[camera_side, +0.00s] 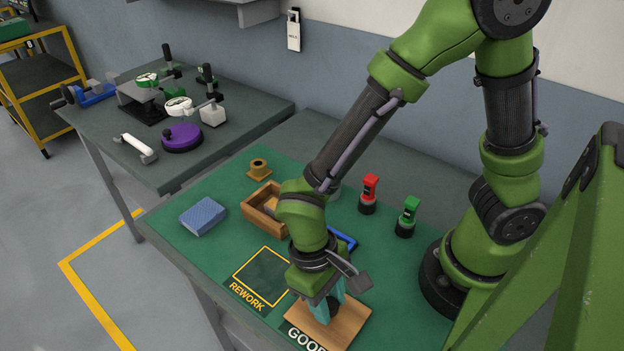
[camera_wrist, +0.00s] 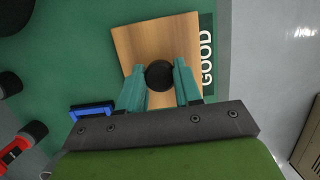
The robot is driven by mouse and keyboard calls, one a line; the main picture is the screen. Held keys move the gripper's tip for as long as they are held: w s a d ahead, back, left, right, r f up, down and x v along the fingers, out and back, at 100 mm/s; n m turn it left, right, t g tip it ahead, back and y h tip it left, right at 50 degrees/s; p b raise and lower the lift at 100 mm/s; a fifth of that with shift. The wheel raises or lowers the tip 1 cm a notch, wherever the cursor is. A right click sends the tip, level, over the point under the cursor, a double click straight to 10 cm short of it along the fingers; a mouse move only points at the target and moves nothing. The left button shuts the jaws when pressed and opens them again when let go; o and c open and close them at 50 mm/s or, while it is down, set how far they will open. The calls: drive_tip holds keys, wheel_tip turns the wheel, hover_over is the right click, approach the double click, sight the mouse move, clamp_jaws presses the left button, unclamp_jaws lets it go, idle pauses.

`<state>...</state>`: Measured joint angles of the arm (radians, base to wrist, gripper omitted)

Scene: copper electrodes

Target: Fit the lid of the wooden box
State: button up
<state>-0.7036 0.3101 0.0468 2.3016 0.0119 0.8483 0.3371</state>
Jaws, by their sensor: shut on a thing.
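The wooden lid (camera_side: 350,324) is a flat square board lying at the GOOD marking near the table's front edge. In the wrist view the lid (camera_wrist: 133,44) has a round black knob (camera_wrist: 160,74) between the two teal fingers. My gripper (camera_side: 327,306) points down over the lid and is shut on the knob; it also shows in the wrist view (camera_wrist: 160,80). The open wooden box (camera_side: 262,210) stands farther back on the green mat, partly hidden behind my arm. Something light brown shows inside it.
A blue sponge-like block (camera_side: 203,216) lies left of the box, and a brown spool-like part (camera_side: 259,169) stands behind it. Red (camera_side: 369,194) and green (camera_side: 407,217) handled tools stand right. A blue frame (camera_side: 343,240) is partly hidden by my arm. The REWORK square (camera_side: 262,275) is empty.

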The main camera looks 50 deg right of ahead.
drive_tip(key=shift+s+v, duration=0.25)
drive_tip(key=shift+v, duration=0.7)
drive_tip(key=shift+s+v, duration=0.2)
drive_tip(key=shift+v, duration=0.8)
drive_tip(key=shift+s+v, duration=0.25)
drive_tip(key=shift+v, duration=0.7)
drive_tip(key=shift+r, duration=0.2)
